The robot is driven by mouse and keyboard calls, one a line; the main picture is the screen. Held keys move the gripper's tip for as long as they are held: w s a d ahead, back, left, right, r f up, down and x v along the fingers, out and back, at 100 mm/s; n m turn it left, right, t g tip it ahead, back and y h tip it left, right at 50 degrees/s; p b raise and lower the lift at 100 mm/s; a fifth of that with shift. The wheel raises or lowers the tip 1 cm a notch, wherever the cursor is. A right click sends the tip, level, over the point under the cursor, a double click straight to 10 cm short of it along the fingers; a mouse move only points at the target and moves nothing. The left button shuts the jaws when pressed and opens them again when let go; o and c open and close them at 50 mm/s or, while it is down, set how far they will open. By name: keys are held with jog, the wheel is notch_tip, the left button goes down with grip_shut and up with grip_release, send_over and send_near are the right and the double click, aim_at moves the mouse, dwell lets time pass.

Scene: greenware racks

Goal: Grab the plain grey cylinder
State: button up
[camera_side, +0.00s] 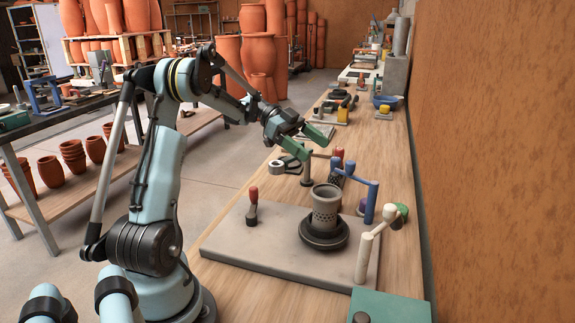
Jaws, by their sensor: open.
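A grey cylinder (326,203) with a dotted or perforated band stands upright in a round dark dish (324,239) on a grey board (270,258). A plainer grey cylinder (401,37) stands far back on the right by the wall; I cannot tell which one the task names. My gripper (307,141) has green fingertips, spread apart with nothing between them. It is above the bench, higher in the picture than the dotted cylinder and slightly left of it, not touching it. Nothing hides the dotted cylinder's upper part; its base is inside the dish.
A red-topped handle (252,207) stands left on the board. A blue crank (368,196) and a white crank (374,240) stand close on the right. A tape roll (286,166) lies behind. An orange wall (490,150) bounds the bench's right side.

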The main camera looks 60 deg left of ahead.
aim_at(325, 205)
jog(key=s+d+f+n+t+y, duration=0.3)
jog(key=s+d, duration=0.3)
jog(key=s, duration=0.6)
jog(key=x, duration=1.2)
jog(key=shift+w+d, duration=0.1)
jog(key=shift+d, duration=0.3)
jog(key=c, duration=1.3)
jog(key=shift+o, duration=0.2)
jog(key=shift+r, duration=0.1)
jog(key=shift+r, duration=0.15)
